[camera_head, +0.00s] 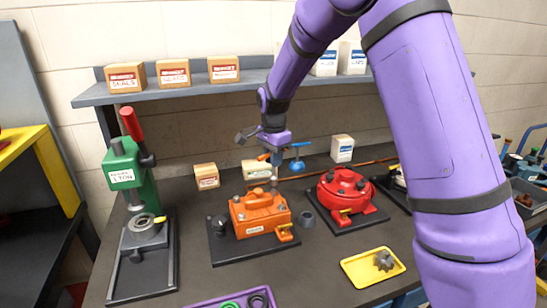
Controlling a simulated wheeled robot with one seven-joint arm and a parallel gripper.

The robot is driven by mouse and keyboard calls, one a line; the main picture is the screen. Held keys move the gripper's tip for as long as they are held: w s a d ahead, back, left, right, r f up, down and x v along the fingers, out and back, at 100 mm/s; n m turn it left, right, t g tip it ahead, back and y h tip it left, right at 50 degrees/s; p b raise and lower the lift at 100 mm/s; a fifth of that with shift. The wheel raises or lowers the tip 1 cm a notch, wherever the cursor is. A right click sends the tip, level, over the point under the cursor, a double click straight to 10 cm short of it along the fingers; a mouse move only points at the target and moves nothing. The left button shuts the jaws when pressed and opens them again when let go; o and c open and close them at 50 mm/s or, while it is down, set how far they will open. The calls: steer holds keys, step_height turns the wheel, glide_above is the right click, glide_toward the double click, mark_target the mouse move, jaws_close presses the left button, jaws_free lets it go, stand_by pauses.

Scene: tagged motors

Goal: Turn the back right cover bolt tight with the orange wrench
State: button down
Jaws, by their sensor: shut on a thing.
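The orange motor (262,214) stands on a dark base plate in the middle of the bench, its cover facing up. My gripper (275,158) is above the back right part of that motor and points down. It is shut on the orange wrench (263,157), whose orange handle end shows just left of the fingers. A grey shaft (275,183) runs down below the fingers toward the back right of the cover. The back right bolt is too small and too covered to make out, so I cannot tell whether the wrench sits on it.
A blue-handled tool (297,162) stands close right of my gripper. A red motor (346,190) is to the right, a green press (133,180) to the left. A yellow tray (358,275) and purple tray (215,304) lie in front. Boxes line the shelf (190,91).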

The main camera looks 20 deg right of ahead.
mark_target(274, 176)
steer(key=n, duration=0.5)
steer(key=shift+f, duration=0.3)
steer(key=n, duration=0.4)
steer(key=shift+f, duration=0.2)
steer(key=shift+f, duration=0.15)
steer(key=shift+f, duration=1.05)
